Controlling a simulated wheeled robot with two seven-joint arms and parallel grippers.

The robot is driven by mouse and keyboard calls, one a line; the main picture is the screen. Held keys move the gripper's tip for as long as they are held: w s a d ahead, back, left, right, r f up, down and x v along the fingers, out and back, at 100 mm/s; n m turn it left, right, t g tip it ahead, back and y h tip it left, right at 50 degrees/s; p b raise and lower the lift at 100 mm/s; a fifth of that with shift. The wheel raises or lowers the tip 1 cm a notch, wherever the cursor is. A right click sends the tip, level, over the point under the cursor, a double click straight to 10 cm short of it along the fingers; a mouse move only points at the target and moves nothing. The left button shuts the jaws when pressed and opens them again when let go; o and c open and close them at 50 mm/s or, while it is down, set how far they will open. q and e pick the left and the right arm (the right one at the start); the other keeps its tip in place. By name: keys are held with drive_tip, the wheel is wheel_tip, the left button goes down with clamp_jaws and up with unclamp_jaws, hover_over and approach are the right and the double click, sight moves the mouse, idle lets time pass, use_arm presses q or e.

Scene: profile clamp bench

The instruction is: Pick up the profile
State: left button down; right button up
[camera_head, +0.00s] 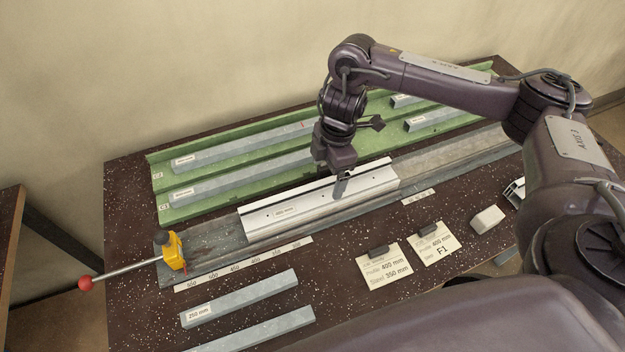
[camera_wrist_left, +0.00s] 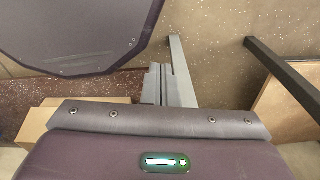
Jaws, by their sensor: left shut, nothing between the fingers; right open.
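The silver profile (camera_head: 300,207), labelled 400 mm, lies in the long grey channel (camera_head: 455,157) of the clamp bench in the head view. My right gripper (camera_head: 343,177) is open and points down at the profile, right of its middle. Its fingertips are at the profile's upper surface; whether they straddle or touch it I cannot tell. My left gripper (camera_wrist_left: 157,84) shows only in the left wrist view, where its narrow grey fingers appear shut and empty. A grey bar-like shape (camera_wrist_left: 181,70) stands beside them.
A green rack (camera_head: 160,180) with several grey bars lies behind the channel. A yellow stop (camera_head: 175,251) with a red-knobbed lever (camera_head: 85,284) is at its left end.

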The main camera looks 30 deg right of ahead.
sight(322, 195)
wheel_tip(322, 195, down, 2)
drive_tip(key=shift+a+f+b, duration=0.1)
drive_tip(key=shift+a+b, duration=0.05)
drive_tip(key=shift+b, duration=0.15)
drive_tip(key=shift+s+f, duration=0.2)
drive_tip(key=shift+f, duration=0.45)
drive_tip(key=f, duration=0.2)
drive_tip(key=f+b, duration=0.1)
drive_tip(key=shift+a+f, duration=0.25)
drive_tip(key=shift+a, duration=0.05)
drive_tip(key=shift+w+f, duration=0.15)
drive_tip(key=shift+f, duration=0.15)
use_arm(q)
drive_tip(key=shift+f, duration=0.95)
use_arm(e)
drive_tip(key=c, duration=0.5)
use_arm(q)
drive_tip(key=shift+s+a, duration=0.1)
drive_tip(key=shift+s, duration=0.2)
use_arm(e)
drive_tip(key=shift+r, duration=0.1)
drive_tip(key=c, duration=0.9)
